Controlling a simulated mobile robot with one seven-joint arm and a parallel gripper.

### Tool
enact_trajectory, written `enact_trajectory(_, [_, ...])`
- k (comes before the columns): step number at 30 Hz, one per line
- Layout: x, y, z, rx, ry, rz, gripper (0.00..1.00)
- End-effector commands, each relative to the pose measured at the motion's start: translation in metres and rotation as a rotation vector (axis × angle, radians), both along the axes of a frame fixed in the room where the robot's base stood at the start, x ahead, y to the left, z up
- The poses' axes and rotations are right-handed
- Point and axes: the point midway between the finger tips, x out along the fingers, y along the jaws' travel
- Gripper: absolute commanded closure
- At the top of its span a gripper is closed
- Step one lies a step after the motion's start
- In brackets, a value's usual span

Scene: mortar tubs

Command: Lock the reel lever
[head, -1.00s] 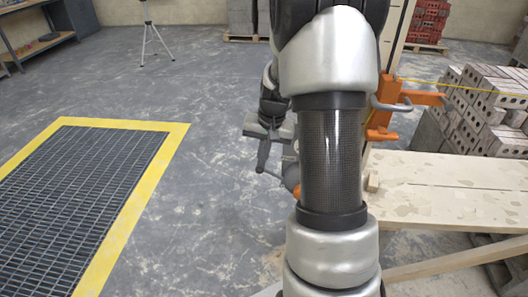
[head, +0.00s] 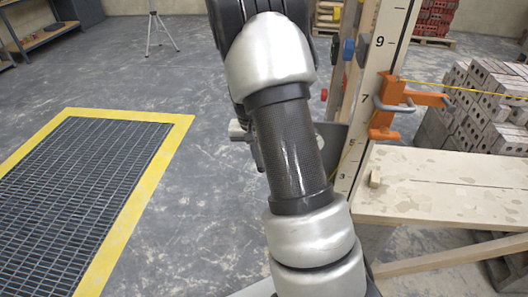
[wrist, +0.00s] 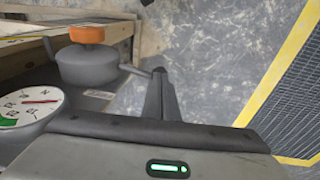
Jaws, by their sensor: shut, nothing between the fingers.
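In the wrist view, my gripper (wrist: 160,80) is shut and empty, its dark fingers together. Just left of the fingertips is a grey round housing (wrist: 88,65) with an orange knob (wrist: 87,35) on it. A thin grey bar runs from the housing toward my fingertips; I cannot tell whether it touches them. I cannot tell for certain which part is the reel lever. In the head view, my arm covers most of the gripper and the housing.
A white dial (wrist: 28,105) with a red needle is at the wrist view's left. In the head view, a numbered post (head: 380,85) carries an orange bracket (head: 392,105) with a yellow line. A plank bench (head: 445,185) is at right, a yellow-edged floor grate (head: 85,175) at left.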

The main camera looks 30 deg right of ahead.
Motion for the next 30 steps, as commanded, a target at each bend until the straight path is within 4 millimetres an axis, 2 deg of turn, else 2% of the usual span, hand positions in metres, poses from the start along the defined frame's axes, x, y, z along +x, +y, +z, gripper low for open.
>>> enact_trajectory(1, [0.002, 0.006, -0.004, -0.038, 0.030, 0.011, 1.00])
enact_trajectory(6, [0.008, 0.013, -0.022, -0.175, 0.118, 0.009, 1.00])
enact_trajectory(19, [0.014, 0.021, -0.066, -0.491, 0.330, 0.002, 1.00])
enact_trajectory(21, [0.014, 0.020, -0.060, -0.493, 0.331, -0.002, 1.00])
enact_trajectory(30, [0.013, 0.020, -0.057, -0.488, 0.330, -0.002, 1.00])
